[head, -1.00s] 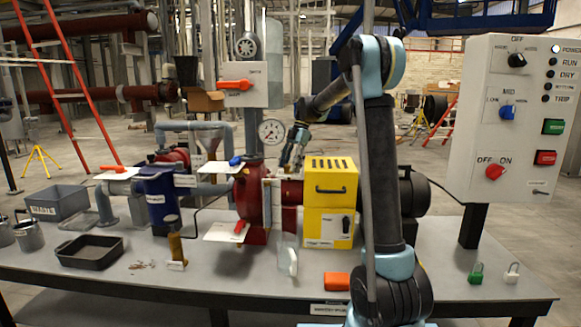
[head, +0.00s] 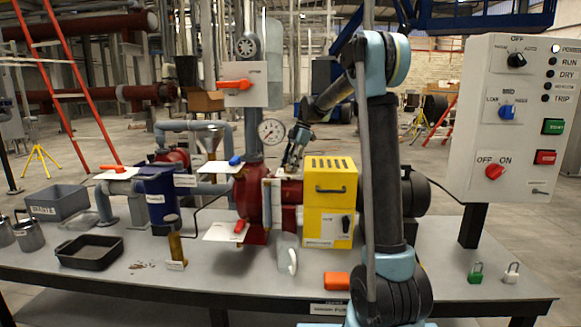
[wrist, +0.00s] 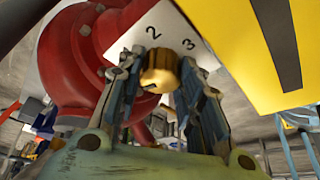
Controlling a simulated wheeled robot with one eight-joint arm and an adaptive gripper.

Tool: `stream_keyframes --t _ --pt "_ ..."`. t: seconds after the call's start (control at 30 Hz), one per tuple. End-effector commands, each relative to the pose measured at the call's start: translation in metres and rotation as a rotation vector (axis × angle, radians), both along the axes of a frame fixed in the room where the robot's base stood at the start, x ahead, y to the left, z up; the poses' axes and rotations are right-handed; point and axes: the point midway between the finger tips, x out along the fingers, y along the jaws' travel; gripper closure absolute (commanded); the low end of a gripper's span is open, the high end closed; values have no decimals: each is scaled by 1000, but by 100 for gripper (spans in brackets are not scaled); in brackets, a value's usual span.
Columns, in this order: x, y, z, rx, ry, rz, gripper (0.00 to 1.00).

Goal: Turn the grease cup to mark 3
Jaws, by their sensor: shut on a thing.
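The grease cup (wrist: 160,76) is a brass-coloured knob in the wrist view, in front of a white plate (wrist: 120,42) marked 2 and 3. The 2 is above the cup to the left, the 3 above to the right. A dark mark shows low on the cup; I cannot tell which number it is set to. My gripper (wrist: 161,70) has one finger on each side of the cup and is shut on it.
The yellow guard (head: 330,205) stands close on the right of my gripper. A pressure gauge (head: 271,132) is just left of my wrist. A control panel (head: 510,120) stands at the right. A black tray (head: 90,258) sits at the bench's left.

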Motion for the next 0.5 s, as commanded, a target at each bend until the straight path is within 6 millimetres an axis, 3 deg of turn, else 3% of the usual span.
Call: stream_keyframes --t 0.5 --pt "-2 0 1 3 -3 -480 90"
